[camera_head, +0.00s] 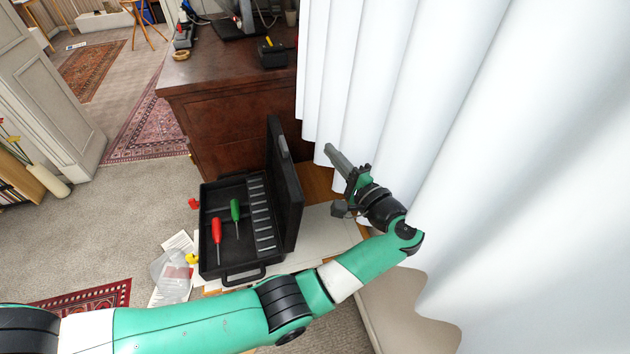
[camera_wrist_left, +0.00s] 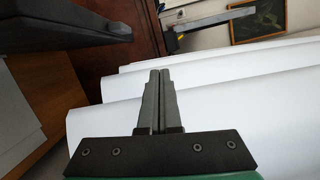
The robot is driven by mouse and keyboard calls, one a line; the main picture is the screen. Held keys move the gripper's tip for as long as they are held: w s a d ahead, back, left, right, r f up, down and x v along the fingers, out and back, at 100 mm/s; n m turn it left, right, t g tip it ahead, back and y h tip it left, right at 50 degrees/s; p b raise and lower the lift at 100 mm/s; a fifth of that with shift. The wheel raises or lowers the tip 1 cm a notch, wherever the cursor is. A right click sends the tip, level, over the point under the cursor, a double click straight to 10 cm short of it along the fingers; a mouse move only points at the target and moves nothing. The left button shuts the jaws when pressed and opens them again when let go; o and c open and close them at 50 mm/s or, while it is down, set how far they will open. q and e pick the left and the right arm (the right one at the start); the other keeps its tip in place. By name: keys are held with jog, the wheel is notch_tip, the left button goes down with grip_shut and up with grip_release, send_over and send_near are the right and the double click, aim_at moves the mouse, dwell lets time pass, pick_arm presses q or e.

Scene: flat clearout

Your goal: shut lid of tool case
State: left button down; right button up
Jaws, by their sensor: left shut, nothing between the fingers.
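The black tool case (camera_head: 210,262) lies open on a low surface, with its lid (camera_head: 290,195) standing up along its right side. Inside are a red screwdriver (camera_head: 216,230), a green screwdriver (camera_head: 236,210) and a row of grey slots. My left gripper (camera_head: 331,149) is to the right of the lid, on its outer side, apart from it and close to the white curtain. In the left wrist view its fingers (camera_wrist_left: 160,78) are together and empty, and a dark panel, likely the lid (camera_wrist_left: 70,25), shows at upper left. My right gripper is not in view.
White curtains (camera_head: 400,60) hang close on the right. A dark wooden desk (camera_head: 230,110) stands behind the case, with a black box (camera_head: 272,54) on it. Papers, a clear container (camera_head: 172,280) and a yellow duck (camera_head: 192,259) are left of the case.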

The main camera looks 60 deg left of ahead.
pick_arm(q)
notch_tip(320, 180, down, 7)
jog(key=b, duration=0.4)
jog(key=s+a+r+b, duration=0.1)
jog(key=s+a+b, duration=0.1)
jog(key=a, duration=0.9)
jog(key=shift+s+r, duration=0.2)
jog(key=shift+s, duration=0.7)
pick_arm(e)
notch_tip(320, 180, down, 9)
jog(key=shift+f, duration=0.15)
